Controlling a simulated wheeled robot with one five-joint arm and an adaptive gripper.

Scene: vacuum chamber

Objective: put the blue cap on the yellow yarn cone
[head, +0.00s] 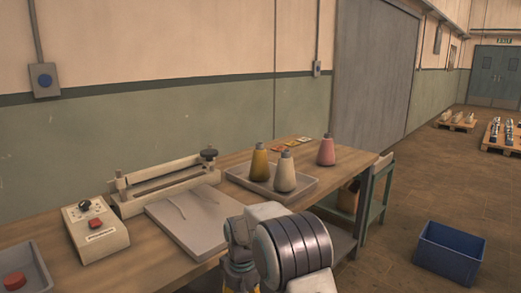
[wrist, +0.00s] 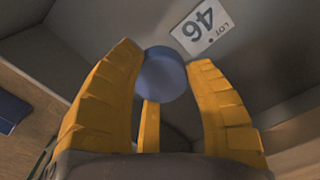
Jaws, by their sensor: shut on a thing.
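The yellow yarn cone (head: 259,163) stands upright at the left end of a shallow grey tray (head: 312,187) on the bench. My gripper (wrist: 168,85) has yellow fingers and is shut on the blue cap (wrist: 164,75), a round disc held near the fingertips. In the head view my arm hides most of the gripper, and the cap does not show there. The yellow cone does not show in the wrist view.
A cream cone (head: 284,172) stands close beside the yellow one, and a pink cone (head: 326,150) stands farther right. A sealer (head: 165,184) and control box (head: 96,235) are on the left. A LOT 46 label (wrist: 199,25) lies beyond my gripper. A blue crate (head: 450,252) is on the floor.

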